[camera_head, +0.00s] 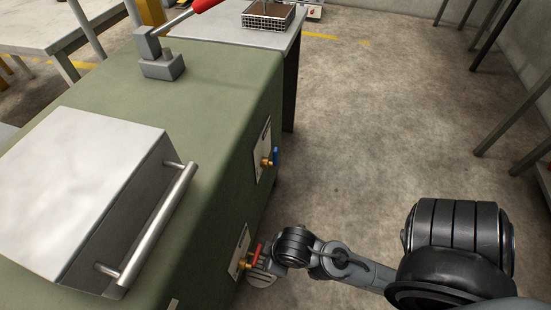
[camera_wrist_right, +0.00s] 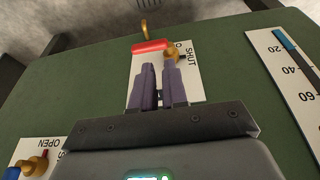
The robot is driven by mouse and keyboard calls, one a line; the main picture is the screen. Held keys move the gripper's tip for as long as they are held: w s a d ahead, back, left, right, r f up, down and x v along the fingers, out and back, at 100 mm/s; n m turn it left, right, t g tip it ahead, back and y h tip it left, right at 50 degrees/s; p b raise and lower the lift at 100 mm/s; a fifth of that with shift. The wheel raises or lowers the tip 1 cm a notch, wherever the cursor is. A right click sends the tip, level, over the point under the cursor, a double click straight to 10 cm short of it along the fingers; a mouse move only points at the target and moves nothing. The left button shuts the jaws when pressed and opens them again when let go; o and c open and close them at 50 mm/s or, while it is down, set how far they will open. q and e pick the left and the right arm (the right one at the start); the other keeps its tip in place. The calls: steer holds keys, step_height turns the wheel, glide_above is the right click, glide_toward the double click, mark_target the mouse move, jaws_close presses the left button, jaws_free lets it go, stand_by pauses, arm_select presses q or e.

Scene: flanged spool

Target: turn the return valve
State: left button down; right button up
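The green cabinet's side (camera_head: 225,175) carries two small brass valves on white plates. One has a blue lever (camera_head: 276,156); the nearer one has a red lever (camera_head: 257,254). I cannot read which is the return valve. My right gripper (camera_head: 262,275) is low beside the red-lever valve. In the right wrist view its fingers (camera_wrist_right: 159,64) are close together with a narrow gap and nothing visible between them. Their tips are just short of the red lever (camera_wrist_right: 150,46) and brass body (camera_wrist_right: 171,55); contact is unclear. "SHUT" is on that plate. My left gripper is out of view.
A blue-lever valve (camera_wrist_right: 35,165) marked "OPEN" and a gauge plate (camera_wrist_right: 285,62) flank the gripper in the wrist view. A metal box (camera_head: 75,190) with a bar handle (camera_head: 155,225) sits on the cabinet. The floor (camera_head: 370,130) to the right is clear.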

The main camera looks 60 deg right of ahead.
steer(key=shift+o, duration=1.1)
steer(key=shift+w+d, duration=0.15)
steer(key=o, duration=0.4)
steer(key=w+d+t+p, duration=0.1)
steer(key=d, duration=0.1)
steer(key=w+d+m+t+p, duration=0.1)
steer(key=d+p, duration=0.1)
steer(key=w+d+t+h+p, duration=0.1)
steer(key=d+p, duration=0.1)
steer(key=shift+w+f+m, duration=0.3)
steer(key=shift+w+f, duration=0.05)
steer(key=shift+w, duration=0.05)
steer(key=n+t+y+p, duration=0.2)
steer(key=t+y+p, duration=0.2)
steer(key=t+p, duration=0.65)
glide_toward(278, 154)
steer(key=w+f, duration=0.1)
steer(key=shift+t, duration=0.25)
steer(key=w+b, duration=0.1)
steer(key=w, duration=0.1)
steer(key=w+a+b, duration=0.1)
steer(key=w, duration=0.2)
steer(key=w+b, duration=0.2)
steer(key=w, duration=0.1)
steer(key=shift+w+a, duration=0.15)
steer(key=shift+w, duration=0.1)
steer(key=shift+w+a, duration=0.15)
steer(key=shift+w, duration=0.45)
steer(key=shift+r, duration=0.1)
